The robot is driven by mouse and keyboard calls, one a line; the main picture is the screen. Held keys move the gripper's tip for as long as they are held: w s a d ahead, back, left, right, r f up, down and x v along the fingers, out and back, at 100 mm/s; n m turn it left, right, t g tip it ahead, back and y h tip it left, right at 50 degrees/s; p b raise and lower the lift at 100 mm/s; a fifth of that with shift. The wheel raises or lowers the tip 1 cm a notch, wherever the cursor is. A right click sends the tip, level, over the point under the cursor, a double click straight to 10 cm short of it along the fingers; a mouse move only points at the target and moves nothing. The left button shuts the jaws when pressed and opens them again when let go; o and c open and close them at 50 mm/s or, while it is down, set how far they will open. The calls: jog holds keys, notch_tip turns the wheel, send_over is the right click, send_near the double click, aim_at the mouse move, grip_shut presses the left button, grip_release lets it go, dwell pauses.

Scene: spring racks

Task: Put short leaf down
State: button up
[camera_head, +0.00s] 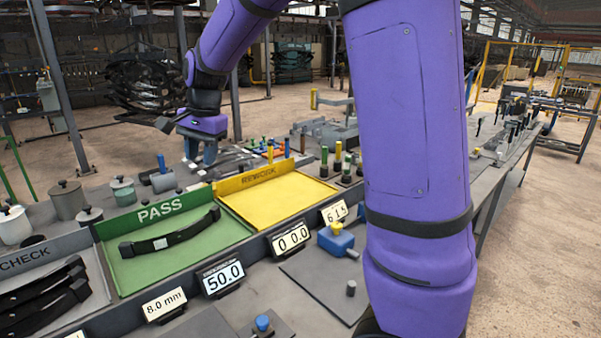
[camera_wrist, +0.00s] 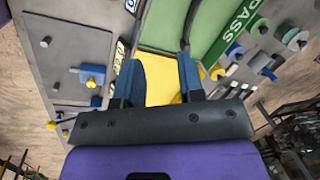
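A black, slightly curved leaf (camera_head: 170,236) with a pale label at its middle lies in the green PASS tray (camera_head: 135,273). It touches nothing of mine. I cannot tell for sure that it is the short leaf. Several more black leaves (camera_head: 45,302) lie stacked in the grey CHECK tray at the lower left. My gripper (camera_head: 203,153) is raised near the back of the trays, away from the leaf in the PASS tray. In the wrist view its blue fingers (camera_wrist: 160,80) stand apart with no leaf between them.
The yellow REWORK tray (camera_head: 282,203) is empty. Small displays (camera_head: 222,277) line the front of the trays. A blue and yellow device (camera_head: 336,240) stands on a grey plate at the right. Pots (camera_head: 68,200) and coloured pegs (camera_head: 338,157) stand behind.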

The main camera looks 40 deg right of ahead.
jog(key=s+d+r+n+t, duration=0.1)
jog(key=s+n, duration=0.4)
jog(key=s, duration=1)
jog(key=s+d+r+n+t+h, duration=0.1)
jog(key=s+n, duration=0.5)
jog(key=s, duration=0.9)
notch_tip(320, 180, up, 3)
jog(key=shift+d+f+t+h, duration=0.2)
jog(key=shift+t+h, duration=0.1)
jog(key=shift+t, duration=0.5)
